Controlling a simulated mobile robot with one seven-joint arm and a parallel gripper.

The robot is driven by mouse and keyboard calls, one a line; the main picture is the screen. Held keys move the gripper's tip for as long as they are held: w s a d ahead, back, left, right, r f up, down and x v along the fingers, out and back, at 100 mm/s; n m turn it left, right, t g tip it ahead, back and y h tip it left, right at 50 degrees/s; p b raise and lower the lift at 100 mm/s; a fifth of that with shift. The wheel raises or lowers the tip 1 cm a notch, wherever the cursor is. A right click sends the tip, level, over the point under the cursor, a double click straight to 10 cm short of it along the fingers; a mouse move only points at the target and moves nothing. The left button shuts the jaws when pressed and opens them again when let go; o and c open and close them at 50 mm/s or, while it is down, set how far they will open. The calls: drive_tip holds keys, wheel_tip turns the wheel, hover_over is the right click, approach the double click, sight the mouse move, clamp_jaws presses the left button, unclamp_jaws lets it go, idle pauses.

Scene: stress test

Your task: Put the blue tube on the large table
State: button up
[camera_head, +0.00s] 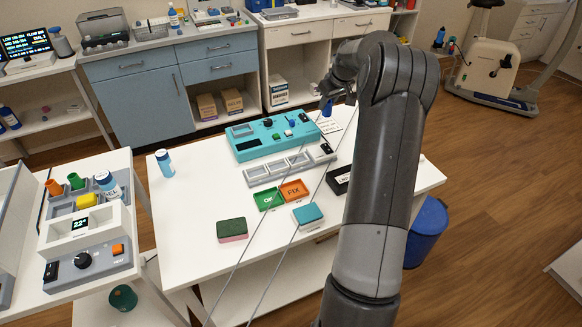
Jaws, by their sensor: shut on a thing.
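My arm reaches up from the bottom of the head view and bends over the large table (185,215), a white table in the middle. My gripper (329,101) is small and partly hidden by my own wrist, above the table's back right part. It is shut on the blue tube (327,107), which shows as a small blue piece below the fingers. The tube appears to be above the table, beside the teal device; its exact height is hard to tell.
On the table are a teal device (250,143), a grey slotted rack (258,177), green OK (267,199) and orange FIX (294,190) trays, sponge-like blocks (232,229) and a white bottle (165,164). The front left tabletop is clear. A side table (70,285) stands left.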

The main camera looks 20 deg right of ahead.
drive_tip(key=s+d+f+m+h, duration=0.25)
drive_tip(key=s+d+m, duration=0.45)
drive_tip(key=s+d, duration=1.75)
drive_tip(key=shift+n, duration=0.3)
drive_tip(key=w+f, duration=0.2)
drive_tip(key=w, duration=0.1)
drive_tip(key=w+a+f, duration=0.1)
drive_tip(key=w+f, duration=0.2)
drive_tip(key=w, duration=0.1)
drive_tip(key=w+a+f, duration=0.1)
drive_tip(key=w+f, duration=0.1)
drive_tip(key=w, duration=0.2)
drive_tip(key=shift+w+a+f, duration=0.1)
drive_tip(key=shift+w+f, duration=0.05)
drive_tip(key=shift+f, duration=2.05)
drive_tip(key=shift+f, duration=0.2)
drive_tip(key=o, duration=1)
drive_tip(key=shift+c, duration=0.2)
drive_tip(key=shift+r, duration=0.1)
